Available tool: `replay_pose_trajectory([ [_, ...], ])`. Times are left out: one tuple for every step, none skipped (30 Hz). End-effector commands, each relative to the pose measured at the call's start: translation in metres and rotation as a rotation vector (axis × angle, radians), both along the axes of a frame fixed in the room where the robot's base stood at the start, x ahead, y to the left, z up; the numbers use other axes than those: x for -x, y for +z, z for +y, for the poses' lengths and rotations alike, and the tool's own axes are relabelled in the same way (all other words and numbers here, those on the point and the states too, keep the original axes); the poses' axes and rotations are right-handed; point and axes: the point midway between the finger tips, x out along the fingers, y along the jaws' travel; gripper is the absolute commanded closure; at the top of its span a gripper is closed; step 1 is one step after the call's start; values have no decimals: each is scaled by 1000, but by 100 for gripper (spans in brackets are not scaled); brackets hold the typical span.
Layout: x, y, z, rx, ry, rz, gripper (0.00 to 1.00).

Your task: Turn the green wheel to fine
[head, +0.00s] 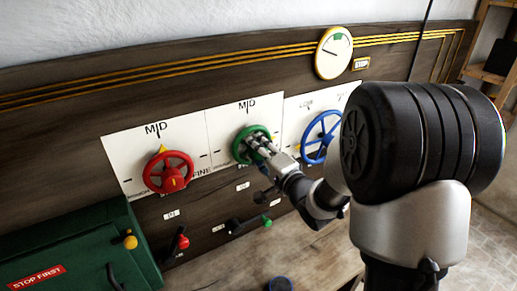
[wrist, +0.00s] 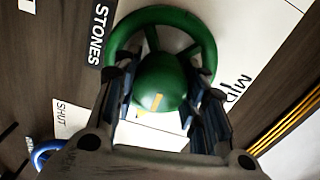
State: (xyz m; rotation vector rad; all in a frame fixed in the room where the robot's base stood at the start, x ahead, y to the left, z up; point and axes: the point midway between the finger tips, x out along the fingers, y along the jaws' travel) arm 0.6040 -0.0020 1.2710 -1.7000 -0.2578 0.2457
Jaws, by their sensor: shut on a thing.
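The green wheel (head: 239,146) is mounted on the middle white plate (head: 222,125) of the dark panel, under a MID label (head: 247,106). My gripper (head: 260,147) reaches it from the right. In the wrist view the green wheel (wrist: 180,18) fills the upper middle. My gripper (wrist: 160,92) is shut on its round hub, one finger on each side. A short yellow mark shows on the hub. I cannot make out which label the wheel's pointer faces. The lower part of its plate is hidden behind my gripper, and no fine label shows for this wheel.
A red wheel (head: 167,173) is on the left, its yellow pointer up at MID. A blue wheel (head: 321,137) is close on the right. Below are red-knobbed (head: 183,242) and green-knobbed (head: 267,221) levers. A green box (head: 80,250) stands lower left; a round gauge (head: 334,53) is above.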

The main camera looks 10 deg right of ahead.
Motion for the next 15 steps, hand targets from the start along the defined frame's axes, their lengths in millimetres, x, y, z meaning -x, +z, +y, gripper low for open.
replay_pose_trajectory([
  [0,1,0,-3,0,-2,85],
  [0,1,0,-4,0,-2,85],
  [0,1,0,-4,0,-2,85],
  [0,1,0,-3,0,-2,85],
  [0,1,0,-3,0,-2,85],
  [0,1,0,-3,0,-2,85],
  [0,1,0,-3,0,-2,85],
  [0,1,0,-3,0,-2,85],
  [0,1,0,-3,0,-2,85],
  [0,1,0,-3,0,-2,61],
  [0,1,0,-3,0,-2,59],
  [0,1,0,-2,0,-3,56],
  [0,1,0,-2,0,-3,54],
  [0,1,0,-2,0,-2,52],
  [0,1,0,-2,0,-2,49],
])
